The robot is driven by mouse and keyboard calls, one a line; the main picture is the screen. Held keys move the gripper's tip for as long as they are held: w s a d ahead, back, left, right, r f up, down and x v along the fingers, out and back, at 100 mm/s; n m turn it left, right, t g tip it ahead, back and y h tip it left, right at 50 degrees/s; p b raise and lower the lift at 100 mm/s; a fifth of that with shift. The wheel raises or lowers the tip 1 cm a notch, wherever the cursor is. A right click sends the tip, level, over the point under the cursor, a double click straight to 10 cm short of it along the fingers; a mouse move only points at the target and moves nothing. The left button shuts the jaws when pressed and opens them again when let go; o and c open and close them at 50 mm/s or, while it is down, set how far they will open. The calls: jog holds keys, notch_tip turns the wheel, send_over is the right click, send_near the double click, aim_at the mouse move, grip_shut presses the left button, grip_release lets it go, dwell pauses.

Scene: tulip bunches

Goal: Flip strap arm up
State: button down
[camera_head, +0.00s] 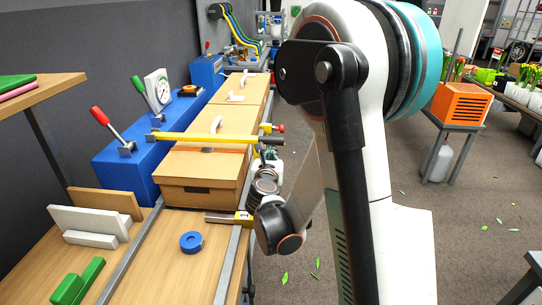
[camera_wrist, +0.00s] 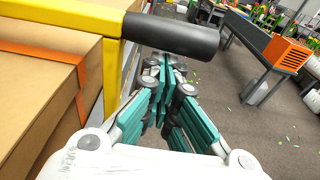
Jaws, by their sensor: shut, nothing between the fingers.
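The strap arm (camera_head: 203,138) is a yellow bar lying level across the top of a cardboard box (camera_head: 188,196), over the blue machine's edge. Its black handle (camera_head: 271,141) sticks out past the box's right side. In the wrist view the black handle (camera_wrist: 172,36) and yellow bar (camera_wrist: 60,12) cross the upper left. My gripper (camera_head: 264,160) is below the handle's end, beside the box. In the wrist view its teal fingers (camera_wrist: 166,62) are together and empty, with the tips close below or behind the handle. I cannot tell whether they touch it.
The blue machine (camera_head: 128,168) carries red and green levers. An orange strap (camera_wrist: 50,52) runs over the box. A blue tape roll (camera_head: 191,242) lies on the wooden bench in front. A second box (camera_head: 240,88) stands behind. The floor right of the bench is open, with scattered leaves.

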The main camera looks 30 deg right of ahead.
jog(key=w+a+r+n+p, duration=0.1)
jog(key=a+r+n+p, duration=0.1)
jog(key=r+p, duration=0.6)
jog(key=w+a+r+n+h+p, duration=0.1)
jog(key=w+a+r+n+p, duration=0.2)
jog(key=r, duration=0.8)
jog(key=a+r+n+p, duration=0.1)
jog(key=r+n+p, duration=0.1)
jog(key=r+p, duration=0.65)
jog(key=w+a+r+n+p, duration=0.1)
jog(key=w+a+r+n, duration=0.2)
jog(key=w+a+r, duration=0.2)
jog(key=w+a+r+n+h+p, duration=0.1)
jog(key=w+a+r+n+p, duration=0.1)
jog(key=w+a+r, duration=0.4)
jog(key=w+a+r+n+p, duration=0.1)
jog(key=w+a+r+n, duration=0.3)
jog(key=a, duration=0.9)
jog(key=shift+w+a+r+n+h, duration=0.2)
jog(key=shift+w+r+n+h, duration=0.2)
jog(key=shift+w+r, duration=0.4)
jog(key=shift+r, duration=0.1)
